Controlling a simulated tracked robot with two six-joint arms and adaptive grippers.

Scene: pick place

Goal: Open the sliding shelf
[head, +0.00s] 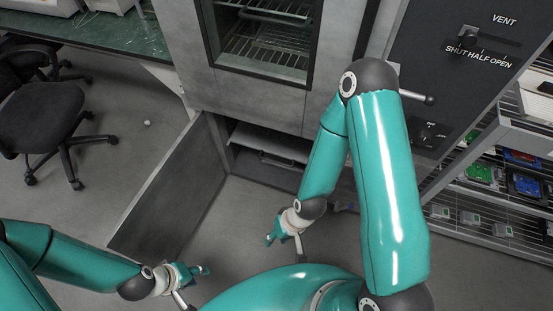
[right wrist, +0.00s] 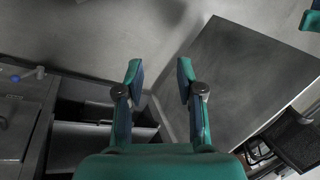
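The sliding shelf (head: 262,140) is a light grey panel inside the open lower compartment of the grey cabinet, with a dark handle (head: 278,160) near its front. The shelf also shows at the lower left of the right wrist view (right wrist: 78,143). My right gripper (head: 285,238) is in front of the compartment, apart from the shelf. In the right wrist view its two fingers (right wrist: 160,70) are spread with nothing between them. My left gripper (head: 194,284) is at the bottom left, beyond the open door's near end, with its fingers apart and empty.
The grey cabinet door (head: 172,190) stands swung open to the left of the compartment. A black office chair (head: 45,115) and a green-topped bench (head: 110,35) are at the left. A rack with coloured boxes (head: 485,172) stands at the right. Floor before the compartment is clear.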

